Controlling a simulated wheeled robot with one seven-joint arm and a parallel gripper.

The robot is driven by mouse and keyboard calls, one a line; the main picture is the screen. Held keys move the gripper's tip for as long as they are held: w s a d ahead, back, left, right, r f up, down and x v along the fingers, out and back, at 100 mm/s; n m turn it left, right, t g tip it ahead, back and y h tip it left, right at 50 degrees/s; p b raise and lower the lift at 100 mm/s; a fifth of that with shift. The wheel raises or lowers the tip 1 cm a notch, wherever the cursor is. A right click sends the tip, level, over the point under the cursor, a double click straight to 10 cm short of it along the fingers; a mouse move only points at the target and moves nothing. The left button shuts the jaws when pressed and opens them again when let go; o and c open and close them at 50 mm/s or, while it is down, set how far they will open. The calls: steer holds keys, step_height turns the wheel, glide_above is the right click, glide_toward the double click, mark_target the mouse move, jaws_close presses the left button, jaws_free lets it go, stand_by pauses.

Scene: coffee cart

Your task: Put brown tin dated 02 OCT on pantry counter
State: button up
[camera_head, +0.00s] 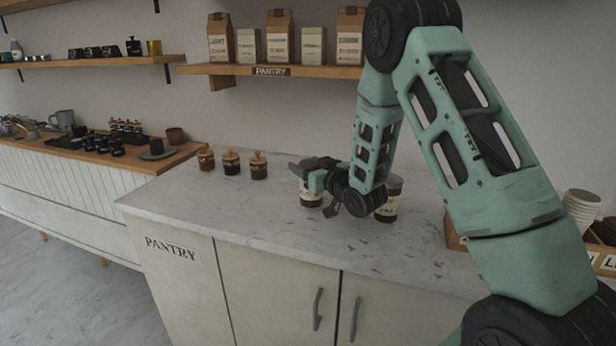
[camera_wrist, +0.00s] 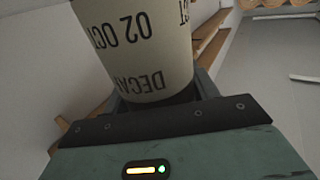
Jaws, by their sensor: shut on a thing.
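My gripper (camera_head: 312,178) is shut on a dark tin (camera_head: 311,199) with a cream label, over the pantry counter (camera_head: 262,215). In the wrist view the label of the held tin (camera_wrist: 140,45) reads "02 OCT" and "DECAF", upside down. The tin looks upright in the head view. My gripper and wrist hide part of it, and I cannot tell whether its base touches the counter. A second dark tin (camera_head: 388,208) with a pale label stands on the counter to the right, partly behind my arm; its date is not readable.
Several small jars with wooden lids (camera_head: 231,162) stand at the counter's back left. A shelf (camera_head: 300,71) marked PANTRY above holds paper bags. A wooden box (camera_head: 455,236) and stacked cups (camera_head: 581,211) are at the right. The counter's front left is clear.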

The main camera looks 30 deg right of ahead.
steer(key=shift+f, duration=1.35)
steer(key=shift+f, duration=0.2)
steer(key=o, duration=1.2)
steer(key=shift+c, duration=0.2)
steer(key=shift+r, duration=0.1)
